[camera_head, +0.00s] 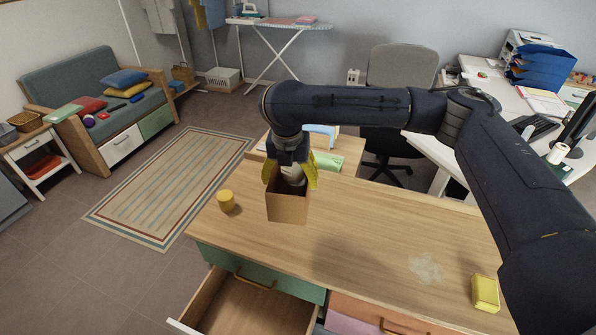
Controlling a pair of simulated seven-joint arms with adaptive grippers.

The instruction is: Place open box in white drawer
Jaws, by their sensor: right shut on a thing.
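The open box (287,208) is small, brown and upright with its opening on top. My right gripper (291,178) points down at the top of the box and is shut on it. The fingertips are partly hidden by the yellow parts beside them. The box shows over the left part of the wooden desk (350,240); I cannot tell whether it touches the top. The white drawer (182,326) is pulled out at the bottom left, below a green drawer front. Its wooden inside (255,310) looks empty where it shows. My left gripper is not in view.
A yellow block (485,293) lies at the right. The green drawer (262,276) is above the open drawer. An orange drawer front (380,314) is to the right. The desk middle is mostly clear.

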